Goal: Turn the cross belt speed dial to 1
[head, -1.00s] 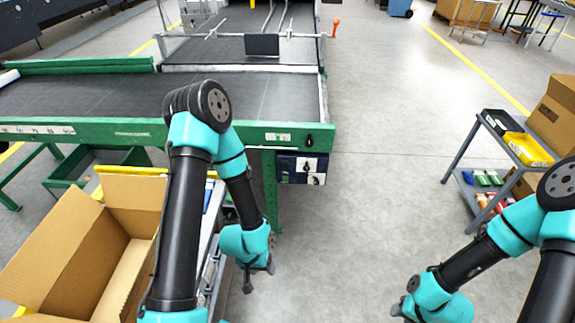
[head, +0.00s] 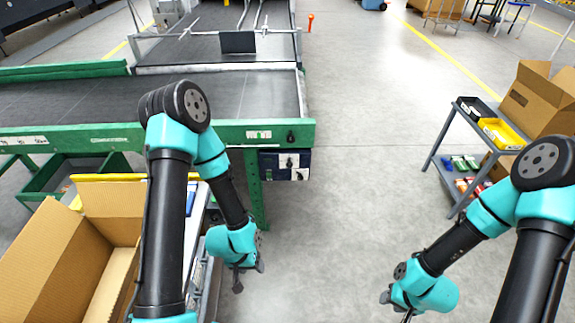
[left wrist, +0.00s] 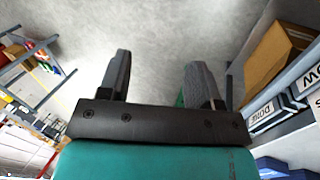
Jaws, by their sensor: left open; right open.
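A green-framed belt conveyor (head: 225,133) crosses the left of the head view. A black knob (head: 291,137) sits on the right end of its frame, and a dark blue control box (head: 270,167) with small white plates and dark knobs hangs below. I cannot tell which knob is the cross belt speed dial, and no scale is readable. My left gripper (head: 241,283) is open and empty, below and left of the control box, apart from it. Its two spread fingers show in the left wrist view (left wrist: 157,75). My right gripper (head: 396,304) is open over clear floor at the lower right.
An open cardboard box (head: 52,262) stands at the lower left, beside my left arm. A grey cart (head: 452,146) with a yellow bin (head: 501,133) and another carton (head: 540,100) stands at the right. The floor between conveyor and cart is free.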

